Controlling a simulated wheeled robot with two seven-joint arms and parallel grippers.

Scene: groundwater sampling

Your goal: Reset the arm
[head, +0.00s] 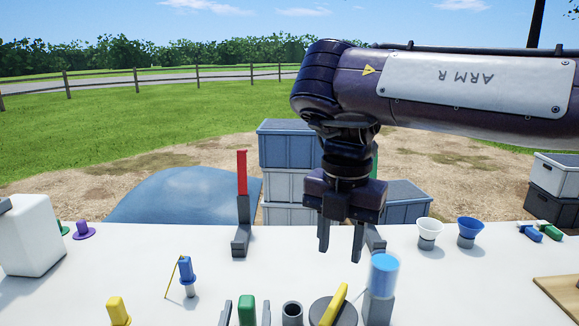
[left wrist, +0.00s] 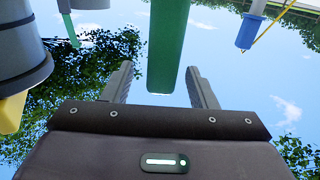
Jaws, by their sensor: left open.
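My right arm (head: 450,85), marked ARM R, reaches in from the right. Its right gripper (head: 341,254) points down above the white table with its fingers apart and nothing between them. My left gripper (head: 246,306) is at the bottom edge of the head view. Its fingers stand open on either side of a green upright block (head: 247,311). In the left wrist view the left gripper (left wrist: 161,78) is open, with the green block (left wrist: 168,45) between its fingers and gaps on both sides. The block's lower part is cut off in the head view.
Close by are a grey cylinder (head: 292,312), a dark disc with a yellow handle (head: 335,304) and a blue-topped clear cup (head: 384,270). A red upright piece (head: 242,172) stands on a grey stand. White (head: 428,229) and blue (head: 469,230) funnels stand right. The white table (head: 130,265) has free room left.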

